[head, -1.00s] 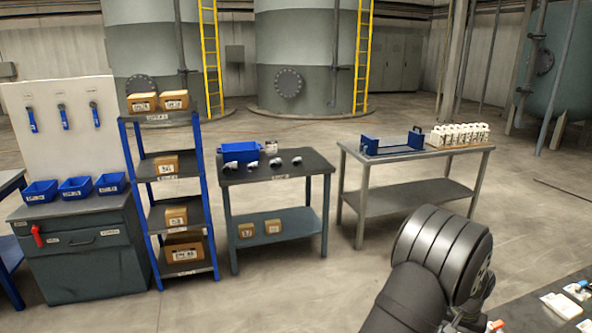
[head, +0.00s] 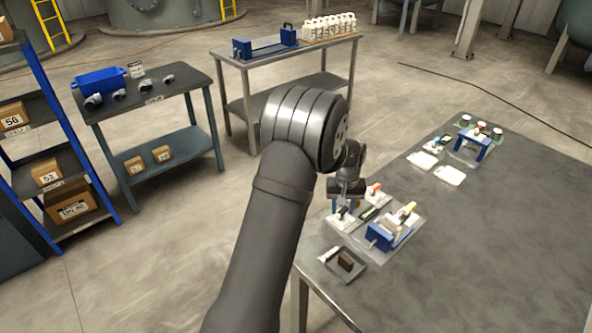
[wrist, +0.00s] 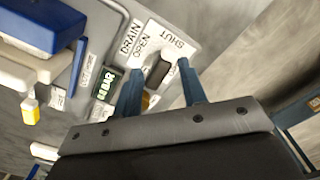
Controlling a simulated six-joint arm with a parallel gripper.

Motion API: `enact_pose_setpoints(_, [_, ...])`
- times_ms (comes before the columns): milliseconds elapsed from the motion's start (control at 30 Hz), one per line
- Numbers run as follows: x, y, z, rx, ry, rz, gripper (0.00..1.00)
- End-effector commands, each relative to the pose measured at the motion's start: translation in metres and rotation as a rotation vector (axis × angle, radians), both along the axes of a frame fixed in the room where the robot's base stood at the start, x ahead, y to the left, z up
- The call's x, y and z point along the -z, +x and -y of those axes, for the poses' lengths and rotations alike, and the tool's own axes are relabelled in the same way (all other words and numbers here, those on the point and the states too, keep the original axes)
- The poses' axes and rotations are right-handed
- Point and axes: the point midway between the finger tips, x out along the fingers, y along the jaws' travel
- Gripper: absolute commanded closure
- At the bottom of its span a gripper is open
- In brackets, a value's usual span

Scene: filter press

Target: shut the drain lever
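In the wrist view the drain plate (wrist: 180,38) is white, with DRAIN, OPEN and SHUT printed on it. A dark block (wrist: 158,72), seemingly part of the drain lever, stands on the plate below the lettering. An orange-yellow part (wrist: 150,101) shows lower down, partly behind a finger. My gripper (wrist: 160,76) is open, with its two blue-grey fingers on either side of the dark block and gaps showing. I cannot tell how deep the fingertips reach. In the head view my gripper (head: 346,190) is over the table's left edge area, and it partly hides the small plates there.
A lit green gauge (wrist: 106,85) is beside the drain plate. The small blue press (head: 395,232) with a yellow handle stands close by on the grey table (head: 500,250). The table's right side is clear.

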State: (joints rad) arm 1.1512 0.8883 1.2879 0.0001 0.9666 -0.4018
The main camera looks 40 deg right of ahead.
Motion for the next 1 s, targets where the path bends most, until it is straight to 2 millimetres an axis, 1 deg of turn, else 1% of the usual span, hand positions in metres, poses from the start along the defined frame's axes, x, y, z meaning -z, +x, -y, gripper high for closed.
enact_pose_setpoints(67, [-0.012, 0.001, 0.002, 0.042, -0.004, 0.002, 0.62])
enact_pose_setpoints(167, [-0.043, 0.003, 0.006, 0.164, -0.008, 0.004, 0.62])
enact_pose_setpoints(200, [-0.060, 0.003, 0.007, 0.229, -0.009, 0.005, 0.62])
enact_pose_setpoints(300, [-0.100, 0.003, 0.007, 0.400, -0.008, 0.005, 0.62])
enact_pose_setpoints(400, [-0.135, 0.002, 0.005, 0.549, -0.006, 0.004, 0.62])
enact_pose_setpoints(500, [-0.159, 0.001, 0.002, 0.656, -0.004, 0.002, 0.62])
enact_pose_setpoints(533, [-0.163, 0.001, 0.002, 0.679, -0.003, 0.002, 0.62])
enact_pose_setpoints(633, [-0.171, 0.000, 0.000, 0.724, -0.001, 0.000, 0.62])
enact_pose_setpoints(733, [-0.165, 0.000, 0.000, 0.732, 0.000, -0.002, 0.62])
enact_pose_setpoints(867, [-0.144, 0.000, -0.001, 0.731, 0.002, -0.003, 0.62])
enact_pose_setpoints(1000, [-0.114, 0.000, -0.001, 0.730, 0.002, -0.003, 0.62])
